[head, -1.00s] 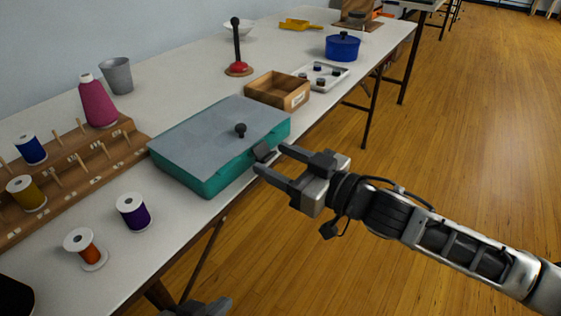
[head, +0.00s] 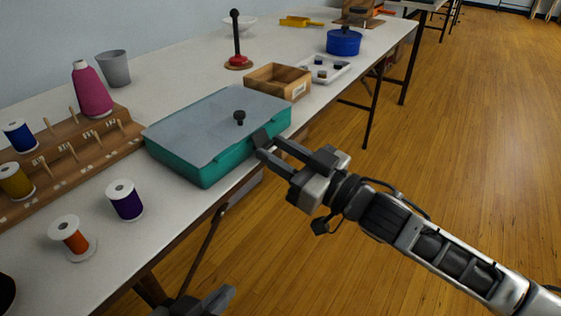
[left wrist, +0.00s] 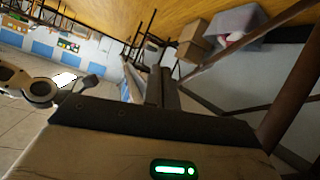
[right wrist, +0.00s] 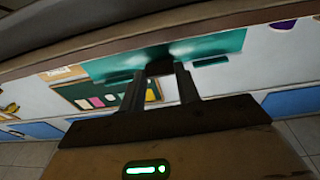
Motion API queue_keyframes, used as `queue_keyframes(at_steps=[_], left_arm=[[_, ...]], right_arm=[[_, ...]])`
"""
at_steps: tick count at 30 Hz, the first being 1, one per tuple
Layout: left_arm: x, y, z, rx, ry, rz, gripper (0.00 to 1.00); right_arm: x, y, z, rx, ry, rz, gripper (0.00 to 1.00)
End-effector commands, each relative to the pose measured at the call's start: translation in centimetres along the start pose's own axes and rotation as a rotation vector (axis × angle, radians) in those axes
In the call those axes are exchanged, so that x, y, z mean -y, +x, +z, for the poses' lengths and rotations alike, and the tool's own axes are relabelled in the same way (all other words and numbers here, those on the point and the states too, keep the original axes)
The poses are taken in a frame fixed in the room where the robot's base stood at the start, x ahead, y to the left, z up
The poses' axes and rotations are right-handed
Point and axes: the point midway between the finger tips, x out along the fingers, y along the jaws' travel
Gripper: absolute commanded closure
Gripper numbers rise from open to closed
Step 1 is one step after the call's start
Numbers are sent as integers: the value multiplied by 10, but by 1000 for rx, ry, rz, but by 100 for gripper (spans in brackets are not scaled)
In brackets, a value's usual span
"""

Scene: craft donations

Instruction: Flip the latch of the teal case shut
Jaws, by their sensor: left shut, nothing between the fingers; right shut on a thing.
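The teal case (head: 205,171) lies closed on the table, with a grey lid (head: 218,122) and a black knob (head: 239,118) on top. Its dark latch (head: 260,138) sits at the front edge, angled outward and up. My right gripper (head: 269,148) is shut on the latch from the front; the fingers partly hide it. In the right wrist view the fingers (right wrist: 160,85) stand before the teal front (right wrist: 221,44). My left gripper (head: 226,291) is shut and empty, low in front of the table; its fingers show in the left wrist view (left wrist: 161,88).
A wooden box (head: 280,81) stands close behind the case. Purple (head: 125,201) and orange (head: 72,238) thread spools stand left of it, near a wooden spool rack (head: 60,160). A white tray (head: 324,68) and blue pot (head: 343,41) are farther back. The floor in front is clear.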

Motion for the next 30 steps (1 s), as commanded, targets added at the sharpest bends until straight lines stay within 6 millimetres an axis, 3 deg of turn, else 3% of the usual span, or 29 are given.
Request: queue_keyframes(at_steps=[1,15,30], left_arm=[[-2,2,3,-42,4,13,100],[-22,2,-25,-266,-182,159,100],[-28,-2,-35,-317,-259,218,100]], right_arm=[[0,-1,12,-39,6,1,91],[0,8,22,-357,1,1,91],[0,12,20,-455,0,-1,91]])
